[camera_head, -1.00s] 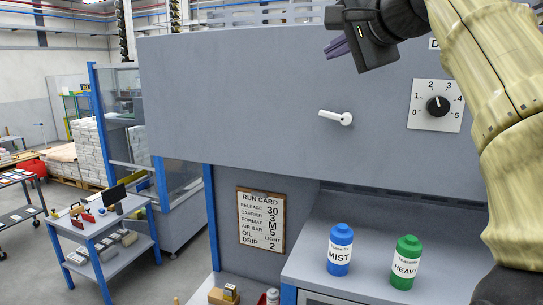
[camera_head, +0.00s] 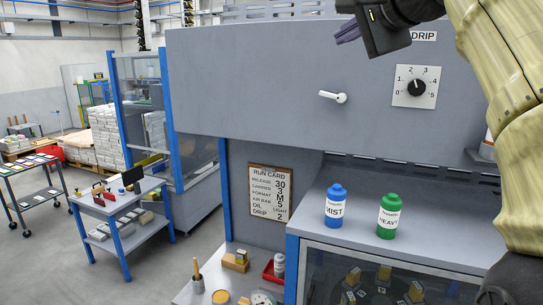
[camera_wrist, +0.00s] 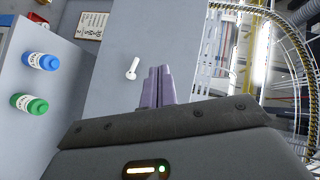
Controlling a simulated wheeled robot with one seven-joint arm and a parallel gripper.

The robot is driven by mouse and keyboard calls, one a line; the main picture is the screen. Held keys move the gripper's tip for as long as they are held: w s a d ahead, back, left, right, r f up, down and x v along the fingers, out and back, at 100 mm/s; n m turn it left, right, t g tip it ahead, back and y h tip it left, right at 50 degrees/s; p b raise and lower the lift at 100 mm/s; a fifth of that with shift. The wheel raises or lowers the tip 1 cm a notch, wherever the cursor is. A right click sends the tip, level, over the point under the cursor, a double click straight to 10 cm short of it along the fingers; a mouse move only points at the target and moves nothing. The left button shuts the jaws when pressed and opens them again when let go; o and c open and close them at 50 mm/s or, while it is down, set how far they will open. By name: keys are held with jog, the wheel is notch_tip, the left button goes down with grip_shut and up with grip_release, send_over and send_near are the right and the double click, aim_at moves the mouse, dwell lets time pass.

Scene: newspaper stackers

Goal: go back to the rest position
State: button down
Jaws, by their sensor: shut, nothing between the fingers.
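My gripper (camera_head: 347,32) is at the top of the head view, in front of the upper part of the grey machine (camera_head: 250,85). Its purple fingers (camera_wrist: 158,88) are together and empty in the wrist view. The fingers appear apart from the white lever (camera_head: 333,97), which sits on the machine's face below and left of the gripper. The lever also shows in the wrist view (camera_wrist: 132,68), left of the fingers.
A blue MIST bottle (camera_head: 335,205) and a green HEAVY bottle (camera_head: 389,216) stand on the ledge (camera_head: 440,235). A run card (camera_head: 270,194) hangs left of them. A blue-legged cart (camera_head: 120,215) stands at the left, with open floor around it.

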jog(key=w+d+f+n+g+h+b, duration=0.1)
jog(key=w+f+g+h+b, duration=0.15)
jog(key=f, duration=1.55)
jog(key=w+d+f+n+g+h+b, duration=0.1)
jog(key=w+d+f+n+g+b, duration=0.2)
jog(key=f, duration=1.5)
jog(key=s+f+n+g+b, duration=0.2)
jog(key=s+f, duration=0.5)
jog(key=f, duration=0.5)
jog(key=s+a+f+n+g+h+b, duration=0.1)
jog(key=s+f+n+g+b, duration=0.1)
jog(key=s+f, duration=0.6)
jog(key=s+f+n+g+b, duration=0.2)
jog(key=s+f, duration=0.5)
jog(key=f, duration=0.9)
jog(key=shift+s+a+f+n+h+b, duration=0.2)
jog(key=shift+n+h+b, duration=0.1)
jog(key=shift+n+h, duration=0.1)
